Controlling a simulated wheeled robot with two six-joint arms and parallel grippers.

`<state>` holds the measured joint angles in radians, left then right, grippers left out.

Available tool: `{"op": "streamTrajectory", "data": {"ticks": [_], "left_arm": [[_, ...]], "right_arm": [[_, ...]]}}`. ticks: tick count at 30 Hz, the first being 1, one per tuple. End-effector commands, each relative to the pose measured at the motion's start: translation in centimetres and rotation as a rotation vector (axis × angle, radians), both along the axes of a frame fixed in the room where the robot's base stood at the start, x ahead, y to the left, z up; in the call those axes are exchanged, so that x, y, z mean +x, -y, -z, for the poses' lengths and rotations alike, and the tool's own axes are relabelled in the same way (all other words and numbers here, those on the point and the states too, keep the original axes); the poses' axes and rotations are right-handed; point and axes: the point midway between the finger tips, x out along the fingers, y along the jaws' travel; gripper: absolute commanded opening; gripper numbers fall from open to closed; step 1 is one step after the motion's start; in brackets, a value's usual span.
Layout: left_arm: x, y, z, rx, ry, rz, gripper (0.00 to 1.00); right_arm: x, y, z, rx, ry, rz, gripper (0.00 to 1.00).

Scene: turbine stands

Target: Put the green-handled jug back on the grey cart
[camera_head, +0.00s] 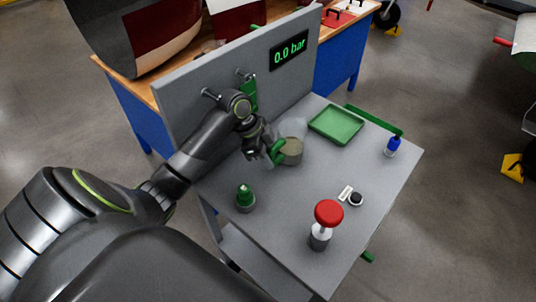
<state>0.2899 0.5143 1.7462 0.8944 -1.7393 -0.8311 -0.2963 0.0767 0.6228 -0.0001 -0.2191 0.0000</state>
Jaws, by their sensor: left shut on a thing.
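The green-handled jug (291,151) is a pale, translucent vessel with a beige-looking body or content. It is over the left-rear part of a grey top, which I take to be the grey cart (385,190). My left gripper (270,152) is shut on the jug's green handle from the left and partly hides it. The jug looks about upright. I cannot tell whether its base touches the top or is slightly above it. My right gripper is not in view.
A green tray (336,124) lies right of the jug. A grey panel (188,112) reading 0.0 bar rises behind. The middle is clear.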

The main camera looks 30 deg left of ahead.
Motion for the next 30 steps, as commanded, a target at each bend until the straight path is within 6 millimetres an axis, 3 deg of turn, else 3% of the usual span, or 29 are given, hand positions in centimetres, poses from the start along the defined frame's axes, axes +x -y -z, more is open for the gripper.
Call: {"op": "streamTrajectory", "data": {"ticks": [18, 19, 24, 30], "left_arm": [[0.00, 0.00, 0.49, 0.000, 0.000, -0.001, 0.00], [0.00, 0.00, 0.49, 0.000, 0.000, -0.001, 0.21], [0.00, 0.00, 0.45, 0.000, 0.000, 0.000, 0.43], [0.00, 0.00, 0.45, 0.000, 0.000, 0.000, 0.45]], "right_arm": [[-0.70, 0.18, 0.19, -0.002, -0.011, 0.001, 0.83], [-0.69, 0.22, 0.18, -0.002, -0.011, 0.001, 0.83], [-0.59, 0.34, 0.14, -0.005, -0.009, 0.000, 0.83], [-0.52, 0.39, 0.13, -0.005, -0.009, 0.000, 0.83]]}}
